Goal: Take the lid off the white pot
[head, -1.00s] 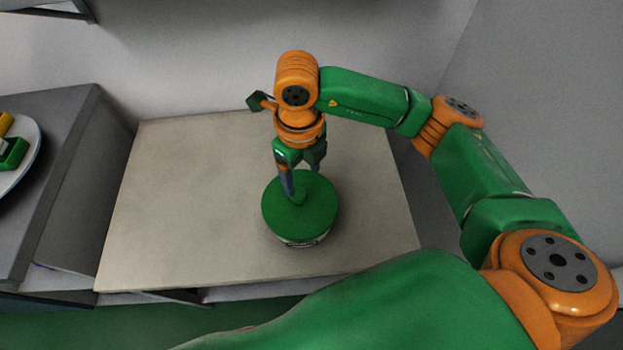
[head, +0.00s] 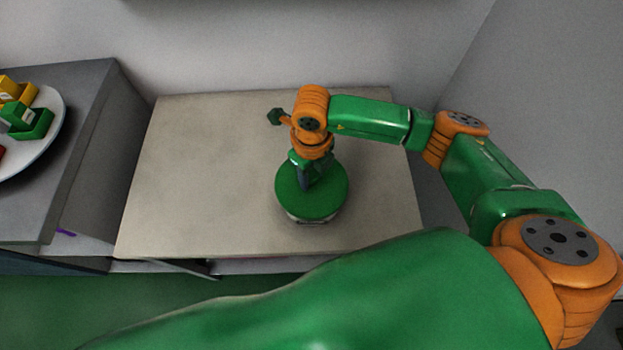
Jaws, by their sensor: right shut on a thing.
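The white pot (head: 306,221) stands on the beige tabletop, with only a thin strip of its side showing below the lid. The round green lid (head: 325,204) covers its top. My right gripper (head: 306,186) points down at the middle of the lid and is shut on a part of it, likely a knob, which the fingers hide. I cannot tell any gap between lid and pot. My left gripper is not in view.
The beige tabletop (head: 200,170) is bare around the pot. A grey counter (head: 85,115) at the left bears a white plate (head: 52,135) with green and yellow blocks. Walls stand behind and at the right.

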